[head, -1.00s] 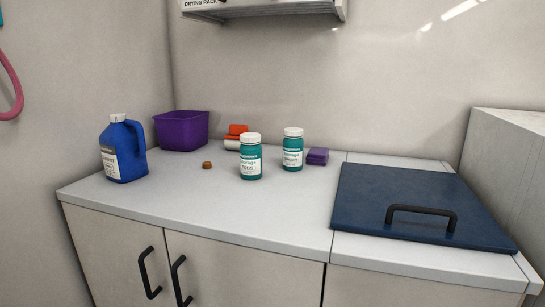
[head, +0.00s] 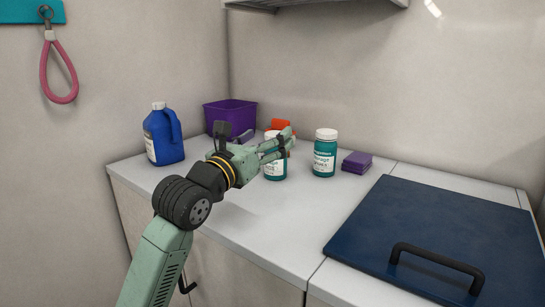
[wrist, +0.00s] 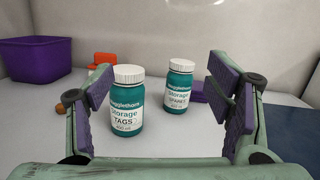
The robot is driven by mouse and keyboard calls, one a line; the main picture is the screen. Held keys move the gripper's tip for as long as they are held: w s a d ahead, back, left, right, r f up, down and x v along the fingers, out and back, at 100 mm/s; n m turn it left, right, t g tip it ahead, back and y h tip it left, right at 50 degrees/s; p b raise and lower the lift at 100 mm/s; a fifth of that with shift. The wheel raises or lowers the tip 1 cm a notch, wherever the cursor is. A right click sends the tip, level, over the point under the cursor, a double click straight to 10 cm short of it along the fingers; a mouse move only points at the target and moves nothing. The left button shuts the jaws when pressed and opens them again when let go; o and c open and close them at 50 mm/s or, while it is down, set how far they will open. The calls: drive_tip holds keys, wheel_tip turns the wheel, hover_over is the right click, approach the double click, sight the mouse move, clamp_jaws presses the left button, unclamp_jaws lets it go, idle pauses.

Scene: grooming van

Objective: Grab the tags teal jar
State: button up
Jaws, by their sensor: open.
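The teal tags jar (wrist: 126,112), white-lidded and labelled "Storage TAGS", stands upright on the counter. In the wrist view it shows between my fingers, close to the left one. In the head view my gripper (head: 279,145) partly hides the tags jar (head: 274,172). My gripper, also in the wrist view (wrist: 161,92), is open and empty, with purple finger pads. A similar teal jar labelled "Storage SPARES" (wrist: 178,90) stands upright behind and to the right; it also shows in the head view (head: 325,155).
A blue jug (head: 162,138) and a purple bin (head: 229,117) stand at the back left. An orange item (head: 280,125) lies behind the tags jar. A purple block (head: 356,162) is right of the spares jar. A dark blue lid with a handle (head: 420,230) covers the right side.

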drive_tip(key=w+f+y+p, duration=0.1)
drive_tip(key=w, duration=0.3)
drive_tip(key=w+d+f+y+p, duration=0.1)
drive_tip(key=w, duration=0.4)
drive_tip(key=w+d+f+y+p, duration=0.1)
drive_tip(key=w+f+p, duration=0.1)
drive_tip(key=w, duration=0.2)
drive_tip(key=shift+w+d+f+n, duration=0.1)
drive_tip(key=shift+w+n, duration=0.1)
drive_tip(key=shift+n, duration=0.1)
drive_tip(key=shift+w+f, duration=0.1)
drive_tip(key=shift+w, duration=0.1)
drive_tip(key=shift+c, duration=0.4)
clamp_jaws()
